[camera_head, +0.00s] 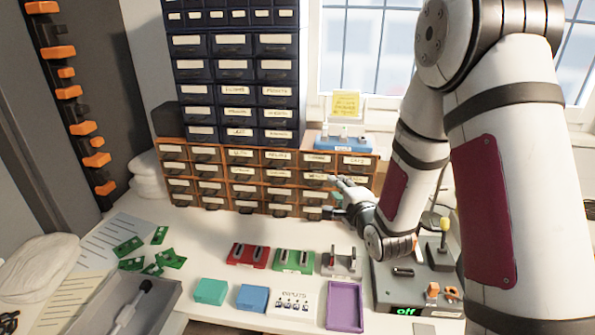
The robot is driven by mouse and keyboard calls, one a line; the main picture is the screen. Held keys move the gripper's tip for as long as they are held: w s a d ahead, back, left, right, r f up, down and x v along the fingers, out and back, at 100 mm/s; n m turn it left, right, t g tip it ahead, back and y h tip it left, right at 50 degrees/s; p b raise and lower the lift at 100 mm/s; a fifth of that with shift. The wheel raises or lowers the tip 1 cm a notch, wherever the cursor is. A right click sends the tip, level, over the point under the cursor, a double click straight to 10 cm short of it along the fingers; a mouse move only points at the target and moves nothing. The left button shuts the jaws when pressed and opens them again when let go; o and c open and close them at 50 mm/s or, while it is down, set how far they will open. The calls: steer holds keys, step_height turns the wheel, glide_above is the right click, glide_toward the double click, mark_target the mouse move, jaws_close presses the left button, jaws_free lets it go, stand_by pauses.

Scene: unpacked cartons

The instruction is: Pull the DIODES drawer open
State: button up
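An orange-brown cabinet of small labelled drawers (224,192) stands on the bench below a dark blue drawer cabinet (305,48). The lettering is too small to read surely, so I cannot tell which drawer is DIODES. All the drawers I see look closed. My gripper (335,197) is at the right part of the orange cabinet. Its fingers point left at the drawer fronts, with a gap between them, and it looks open and empty. It partly hides the lower right drawers. I cannot tell whether it touches a drawer front.
Red (248,255), green (294,261) and grey (341,262) holders stand on the bench in front. A purple tray (345,306) and a control box reading "off" (405,311) sit at the front right. Green boards (130,246) lie left. Bench between cabinet and holders is mostly clear.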

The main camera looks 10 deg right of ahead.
steer(key=x, duration=1.4)
steer(key=shift+a, duration=0.2)
steer(key=shift+c, duration=0.4)
jaws_close()
